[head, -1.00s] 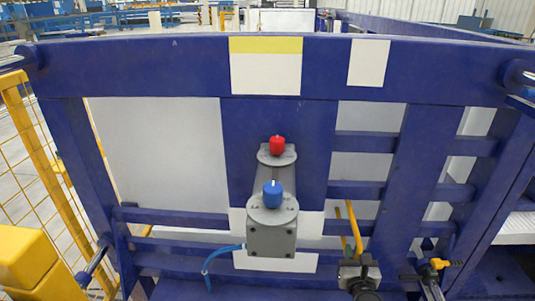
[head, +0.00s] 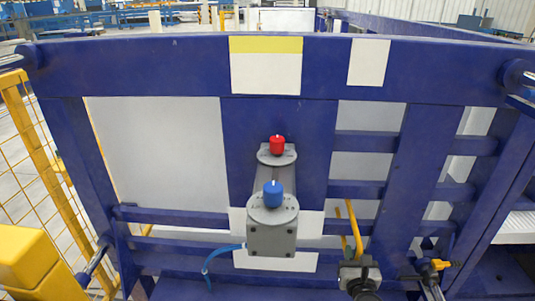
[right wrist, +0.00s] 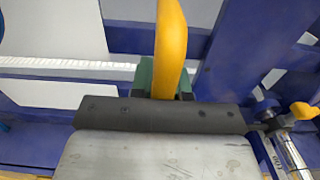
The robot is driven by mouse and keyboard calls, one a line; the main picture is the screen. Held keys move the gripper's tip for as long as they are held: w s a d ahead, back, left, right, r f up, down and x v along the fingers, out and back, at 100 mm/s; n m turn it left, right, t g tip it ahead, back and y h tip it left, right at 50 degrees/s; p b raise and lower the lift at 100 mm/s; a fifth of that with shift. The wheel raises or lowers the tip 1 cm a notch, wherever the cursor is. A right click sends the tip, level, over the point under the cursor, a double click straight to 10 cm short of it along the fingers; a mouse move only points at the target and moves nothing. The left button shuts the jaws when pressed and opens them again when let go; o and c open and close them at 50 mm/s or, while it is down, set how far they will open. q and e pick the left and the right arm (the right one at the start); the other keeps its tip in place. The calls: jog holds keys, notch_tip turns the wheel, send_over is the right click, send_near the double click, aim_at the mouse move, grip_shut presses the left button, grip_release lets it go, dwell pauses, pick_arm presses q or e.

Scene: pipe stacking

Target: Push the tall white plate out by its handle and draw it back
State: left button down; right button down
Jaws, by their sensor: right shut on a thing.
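A tall white plate (head: 155,150) stands upright behind the blue frame at the left in the head view. It also shows at the upper left of the right wrist view (right wrist: 50,28). A curved yellow handle (head: 354,228) rises low at the right of centre, in front of the frame. My right gripper (head: 358,272) is at the handle's lower end. In the right wrist view the handle (right wrist: 171,45) passes down between the fingers, which are shut on it. The joint between handle and plate is hidden. My left gripper is out of view.
A grey box (head: 272,240) with a blue button (head: 272,194) and a red button (head: 277,145) stands on the frame's centre. A yellow-handled valve (head: 437,265) is close to the right of my gripper. A yellow mesh fence (head: 35,165) stands at the left.

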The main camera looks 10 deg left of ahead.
jog(key=shift+s+f, duration=0.15)
jog(key=shift+s, duration=1.25)
jog(key=c, duration=1.1)
grip_release()
jog(key=shift+w, duration=0.1)
jog(key=shift+o, duration=1.3)
